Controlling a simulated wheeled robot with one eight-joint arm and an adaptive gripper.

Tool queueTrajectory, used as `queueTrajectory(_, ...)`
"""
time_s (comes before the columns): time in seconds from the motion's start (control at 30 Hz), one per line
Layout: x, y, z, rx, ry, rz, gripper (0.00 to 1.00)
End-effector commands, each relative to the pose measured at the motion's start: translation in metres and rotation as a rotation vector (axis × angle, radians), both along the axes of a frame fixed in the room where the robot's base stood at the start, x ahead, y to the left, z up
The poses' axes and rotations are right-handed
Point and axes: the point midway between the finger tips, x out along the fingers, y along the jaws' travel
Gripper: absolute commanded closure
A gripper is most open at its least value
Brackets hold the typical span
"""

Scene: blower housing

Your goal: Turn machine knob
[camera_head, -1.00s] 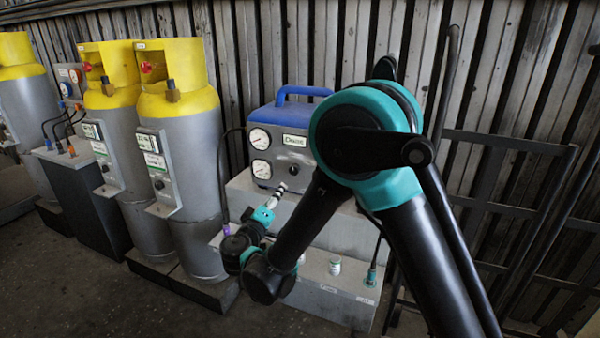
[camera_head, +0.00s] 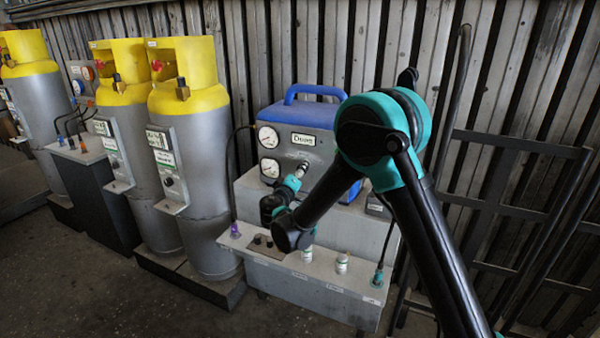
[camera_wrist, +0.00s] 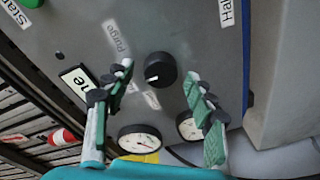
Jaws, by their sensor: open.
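The machine (camera_head: 313,148) is a grey box with a blue top and handle, with two gauges on its left front. In the wrist view its dark round knob (camera_wrist: 160,69) with a white pointer mark sits on the grey panel, near a label that seems to read "purge". My gripper (camera_wrist: 160,76) is open, one green-padded finger on each side of the knob, with visible gaps to it in the picture. I cannot tell how far the fingertips are from the panel. In the head view my gripper (camera_head: 299,172) is at the machine's front, and the knob cannot be made out there.
Two gauges (camera_wrist: 140,141) lie close below the knob in the wrist view. Grey cylinders with yellow tops (camera_head: 190,150) stand left of the machine. A dark metal frame (camera_head: 510,180) stands at right.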

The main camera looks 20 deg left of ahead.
Motion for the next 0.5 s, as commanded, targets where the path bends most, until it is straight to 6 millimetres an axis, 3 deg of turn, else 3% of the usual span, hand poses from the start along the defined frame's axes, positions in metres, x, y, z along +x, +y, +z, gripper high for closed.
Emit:
queueTrajectory(0.33, 0.0045, 0.0002, -0.0001, 0.000, 0.000, 0.000, 0.44)
queueTrajectory(0.5, 0.0044, 0.0001, 0.0000, 0.000, 0.000, 0.000, 0.64)
